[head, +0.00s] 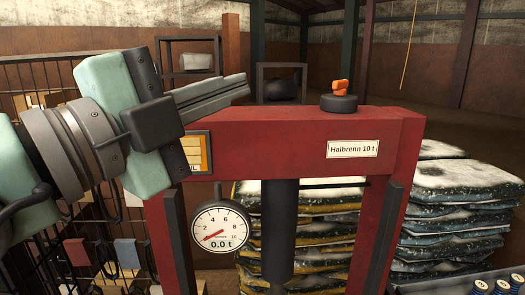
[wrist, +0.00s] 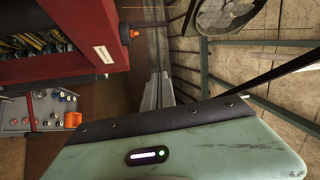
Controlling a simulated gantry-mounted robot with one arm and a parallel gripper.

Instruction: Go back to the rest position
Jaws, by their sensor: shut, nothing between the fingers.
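My gripper (head: 243,86) is shut and empty in the head view. Its grey fingers point right, just above the left part of the red press frame's top beam. The gripper also shows in the wrist view (wrist: 160,90), fingers together, over a brown floor or wall area. The red press frame (head: 270,130) stands upright and bears a white label (head: 353,149) reading "Halbrenn 10 t". It also shows at the upper left of the wrist view (wrist: 100,25). My arm hides the frame's upper left corner. I cannot tell whether the fingers are clear of the beam.
An orange knob (head: 341,86) on a black disc tops the beam. A round gauge (head: 220,226) reads 0.0 t. Stacked snow-dusted bags (head: 455,180) stand behind at right. A wire rack (head: 40,80) is at left. A tray of small parts (wrist: 40,110) shows in the wrist view.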

